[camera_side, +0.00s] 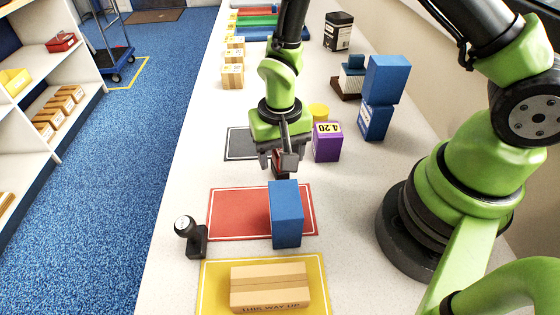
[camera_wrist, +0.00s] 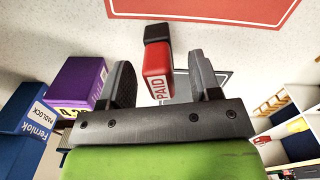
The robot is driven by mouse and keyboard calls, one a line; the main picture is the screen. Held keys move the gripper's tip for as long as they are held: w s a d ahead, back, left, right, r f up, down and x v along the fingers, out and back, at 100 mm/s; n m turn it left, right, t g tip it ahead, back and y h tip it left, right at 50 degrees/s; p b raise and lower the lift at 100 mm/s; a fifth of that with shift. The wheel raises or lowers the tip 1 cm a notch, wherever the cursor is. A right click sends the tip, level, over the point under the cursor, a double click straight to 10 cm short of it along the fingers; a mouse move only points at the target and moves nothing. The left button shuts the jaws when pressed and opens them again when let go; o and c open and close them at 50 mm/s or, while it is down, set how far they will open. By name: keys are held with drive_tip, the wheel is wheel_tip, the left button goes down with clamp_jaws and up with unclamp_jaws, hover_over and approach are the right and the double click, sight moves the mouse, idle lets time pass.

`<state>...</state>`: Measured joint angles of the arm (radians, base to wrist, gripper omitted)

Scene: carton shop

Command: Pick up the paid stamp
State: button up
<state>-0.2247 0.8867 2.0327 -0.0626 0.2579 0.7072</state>
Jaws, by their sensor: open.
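The paid stamp (camera_wrist: 157,68) is a small block with a black end and a red body bearing a white PAID label. In the wrist view it lies between the two fingers of my gripper (camera_wrist: 160,62), with a gap showing on each side. My gripper is open. In the side view my gripper (camera_side: 283,158) is low over the bench between the grey mat (camera_side: 239,145) and the red mat (camera_side: 238,218). The stamp is mostly hidden by my gripper there; only a dark red bit (camera_side: 277,168) shows.
A tall blue box (camera_side: 286,215) stands on the red mat, close in front of my gripper. A purple box (camera_side: 327,143) and yellow cylinder (camera_side: 318,111) stand to the right. A black knobbed stamp (camera_side: 189,238) stands at left. A carton (camera_side: 268,283) lies on the yellow mat (camera_side: 211,290).

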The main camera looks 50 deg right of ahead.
drive_tip(key=shift+f, duration=0.7)
drive_tip(key=c, duration=1)
drive_tip(key=shift+r, duration=0.15)
